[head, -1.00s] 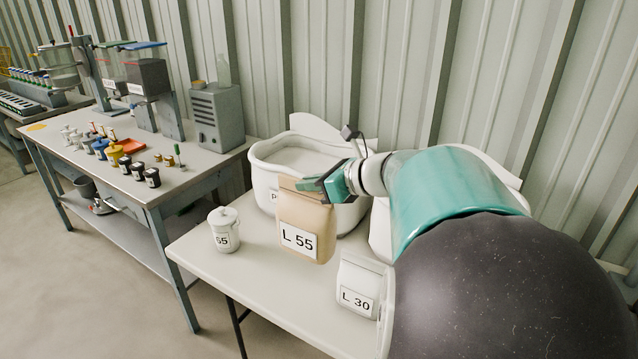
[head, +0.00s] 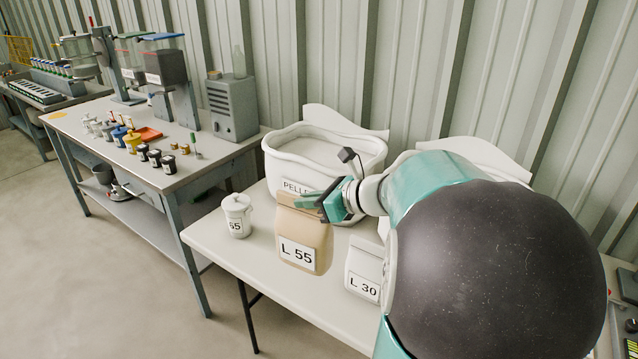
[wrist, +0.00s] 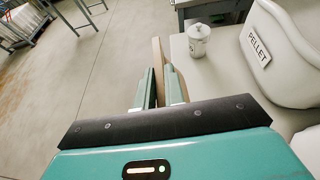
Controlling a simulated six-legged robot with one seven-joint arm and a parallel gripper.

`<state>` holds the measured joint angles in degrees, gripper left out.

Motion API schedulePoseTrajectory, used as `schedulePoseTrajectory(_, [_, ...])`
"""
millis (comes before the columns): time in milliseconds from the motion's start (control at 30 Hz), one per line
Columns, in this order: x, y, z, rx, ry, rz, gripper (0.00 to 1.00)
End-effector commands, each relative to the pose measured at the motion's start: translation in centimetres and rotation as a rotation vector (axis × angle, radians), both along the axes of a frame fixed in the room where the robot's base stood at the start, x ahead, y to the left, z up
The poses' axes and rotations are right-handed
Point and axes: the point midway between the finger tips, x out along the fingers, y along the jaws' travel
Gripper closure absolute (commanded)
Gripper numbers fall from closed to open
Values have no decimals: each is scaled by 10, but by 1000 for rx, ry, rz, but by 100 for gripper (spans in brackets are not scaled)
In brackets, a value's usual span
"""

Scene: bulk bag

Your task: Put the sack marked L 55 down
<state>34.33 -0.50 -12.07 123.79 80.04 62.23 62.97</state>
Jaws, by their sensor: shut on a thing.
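The tan paper sack marked L 55 (head: 303,235) hangs upright in front of the pellet tub. My gripper (head: 312,201) is shut on its top edge. In the wrist view my two fingers (wrist: 160,88) pinch the sack's thin tan top (wrist: 158,58). The sack is over the front part of the white table (head: 262,262). I cannot tell whether its bottom touches the tabletop.
A white lidded jar marked 55 (head: 237,215) stands left of the sack. A white sack marked L 30 (head: 364,270) stands to its right. The white tub labelled PELLET (head: 300,150) is behind. A workbench (head: 170,180) with small bottles is further left.

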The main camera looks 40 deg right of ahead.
Motion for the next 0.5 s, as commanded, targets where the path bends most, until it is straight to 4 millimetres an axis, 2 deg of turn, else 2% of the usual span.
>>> schedulePoseTrajectory(267, [8, 37, -61, 5, 6, 92, 100])
schedulePoseTrajectory(500, [19, 82, -134, 8, 8, 203, 100])
